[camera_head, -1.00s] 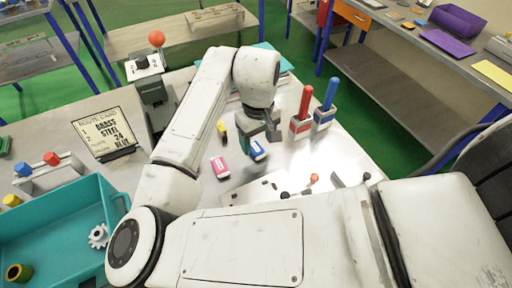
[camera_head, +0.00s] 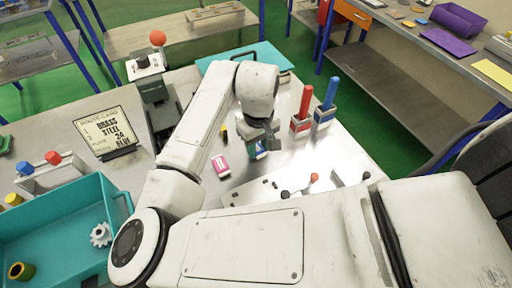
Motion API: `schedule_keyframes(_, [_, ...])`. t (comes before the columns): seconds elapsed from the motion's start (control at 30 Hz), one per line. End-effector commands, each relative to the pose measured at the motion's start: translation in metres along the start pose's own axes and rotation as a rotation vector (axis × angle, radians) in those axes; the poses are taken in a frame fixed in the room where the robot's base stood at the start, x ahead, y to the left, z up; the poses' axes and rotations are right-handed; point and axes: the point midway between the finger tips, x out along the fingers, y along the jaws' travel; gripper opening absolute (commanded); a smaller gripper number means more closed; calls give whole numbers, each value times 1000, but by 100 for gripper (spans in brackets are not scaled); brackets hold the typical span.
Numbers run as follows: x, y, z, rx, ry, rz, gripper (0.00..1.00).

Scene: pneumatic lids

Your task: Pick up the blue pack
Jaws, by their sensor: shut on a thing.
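The blue pack (camera_head: 260,152) is a small blue and white block on the grey worktable, largely hidden by my gripper. My gripper (camera_head: 259,143) is down at the pack, with its jaws shut on it. A pink pack (camera_head: 222,166) lies just left of it. I cannot tell whether the blue pack touches the table.
Red (camera_head: 302,115) and blue (camera_head: 326,110) handles stand upright in holders to the right. A white plate (camera_head: 256,188) with fittings lies in front. A teal bin (camera_head: 62,215) is at left, near a route card (camera_head: 106,132). A teal tray (camera_head: 226,66) lies behind my arm.

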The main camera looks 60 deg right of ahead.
Motion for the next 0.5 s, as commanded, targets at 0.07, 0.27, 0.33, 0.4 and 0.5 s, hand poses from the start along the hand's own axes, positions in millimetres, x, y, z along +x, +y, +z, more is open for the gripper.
schedule_keyframes(0.07, [0, 0, 0, 0, 0, 0, 11])
schedule_keyframes(0.27, [0, 0, 0, 0, 0, 0, 6])
schedule_keyframes(0.33, [0, 0, 0, 0, 0, 0, 6])
schedule_keyframes(0.4, [-2, 0, 0, 0, 0, 0, 6])
schedule_keyframes(0.5, [-6, 0, 0, 0, 1, 0, 6])
